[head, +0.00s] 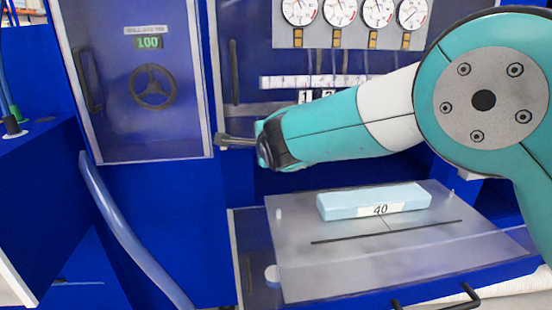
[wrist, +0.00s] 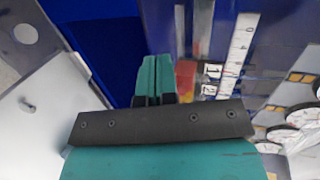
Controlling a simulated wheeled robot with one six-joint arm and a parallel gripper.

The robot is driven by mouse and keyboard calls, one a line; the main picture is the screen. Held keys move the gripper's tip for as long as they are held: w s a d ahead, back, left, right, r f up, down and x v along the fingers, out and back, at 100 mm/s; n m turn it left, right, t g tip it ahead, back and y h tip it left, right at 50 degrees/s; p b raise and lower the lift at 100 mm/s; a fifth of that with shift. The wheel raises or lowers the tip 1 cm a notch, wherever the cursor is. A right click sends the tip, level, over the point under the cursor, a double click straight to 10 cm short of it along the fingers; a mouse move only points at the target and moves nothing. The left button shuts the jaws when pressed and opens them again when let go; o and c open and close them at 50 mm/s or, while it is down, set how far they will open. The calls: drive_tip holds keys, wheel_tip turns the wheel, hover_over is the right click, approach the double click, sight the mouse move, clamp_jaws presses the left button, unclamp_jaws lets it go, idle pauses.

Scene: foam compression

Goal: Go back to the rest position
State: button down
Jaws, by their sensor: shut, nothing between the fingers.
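My gripper (head: 222,140) is at the end of my teal and white arm, which reaches in from the right in the head view. It is held in the air in front of the blue machine, left of the numbered labels. In the wrist view my gripper (wrist: 157,62) has its two teal fingers together, with nothing between them. A light blue foam block (head: 374,201) with a label reading 40 lies on the grey plate (head: 330,270), below and to the right of my gripper. The gripper is apart from the block and the plate.
A door with a black handwheel (head: 152,86) and a green display reading 100 is at the left. Several round gauges (head: 340,12) are at the top, above a white scale strip (head: 285,82). Black handles are at the front edge.

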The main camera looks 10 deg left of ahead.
drive_tip(key=s+d+r+n+g+h, duration=0.15)
drive_tip(key=s+d+n+g, duration=0.45)
drive_tip(key=s+d, duration=0.95)
drive_tip(key=s+d+f+n+g, duration=0.1)
drive_tip(key=s+d+n+g, duration=0.2)
drive_tip(key=s+d+n, duration=0.4)
drive_tip(key=s+d+f+n+g, duration=0.1)
drive_tip(key=s+d+n+g, duration=0.3)
drive_tip(key=s, duration=1.1)
drive_tip(key=d+n, duration=0.2)
drive_tip(key=d, duration=0.1)
drive_tip(key=shift+s+d+f+n, duration=0.2)
drive_tip(key=shift+s+n, duration=0.1)
drive_tip(key=shift+n, duration=0.1)
